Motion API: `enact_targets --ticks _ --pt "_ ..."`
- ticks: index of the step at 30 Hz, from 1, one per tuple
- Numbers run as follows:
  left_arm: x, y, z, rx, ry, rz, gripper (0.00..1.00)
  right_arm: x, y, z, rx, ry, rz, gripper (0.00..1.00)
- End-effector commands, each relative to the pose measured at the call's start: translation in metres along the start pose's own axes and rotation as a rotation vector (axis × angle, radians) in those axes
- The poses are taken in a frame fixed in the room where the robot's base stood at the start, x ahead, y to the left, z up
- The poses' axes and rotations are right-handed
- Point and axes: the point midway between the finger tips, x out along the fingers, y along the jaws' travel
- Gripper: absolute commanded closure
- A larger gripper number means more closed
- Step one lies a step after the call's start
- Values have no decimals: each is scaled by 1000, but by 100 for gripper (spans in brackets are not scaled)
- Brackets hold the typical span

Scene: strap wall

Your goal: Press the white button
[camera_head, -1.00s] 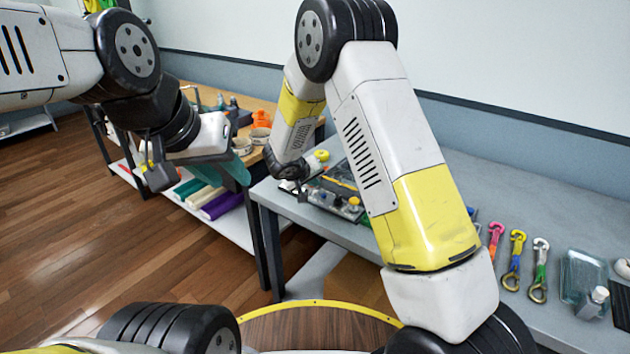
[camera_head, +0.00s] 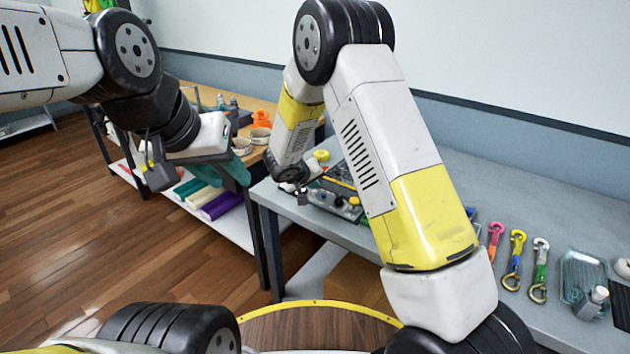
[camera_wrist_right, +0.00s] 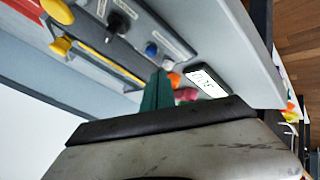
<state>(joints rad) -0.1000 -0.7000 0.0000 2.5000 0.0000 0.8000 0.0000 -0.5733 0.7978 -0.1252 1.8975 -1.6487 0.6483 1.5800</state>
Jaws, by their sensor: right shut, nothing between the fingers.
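The control panel (camera_head: 338,200) lies on the grey table's left end, partly hidden by my right arm. My right gripper (camera_head: 302,194) is shut and empty over the panel's near-left side. Its teal fingers (camera_wrist_right: 157,92) point at the panel; whether they touch it cannot be told. My left gripper (camera_head: 237,170) is away to the left; its finger gap is unclear.
A white display (camera_wrist_right: 208,80) sits by the panel's edge. Coloured hooks (camera_head: 515,260) and a clear container (camera_head: 583,275) lie on the right of the table. A wooden table (camera_head: 262,105) with cups stands behind left.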

Motion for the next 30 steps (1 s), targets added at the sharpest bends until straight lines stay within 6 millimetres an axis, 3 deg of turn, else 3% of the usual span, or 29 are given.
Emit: enact_targets --ticks 30 --pt "0 0 0 0 0 0 64 6 -4 4 -1 0 0 100"
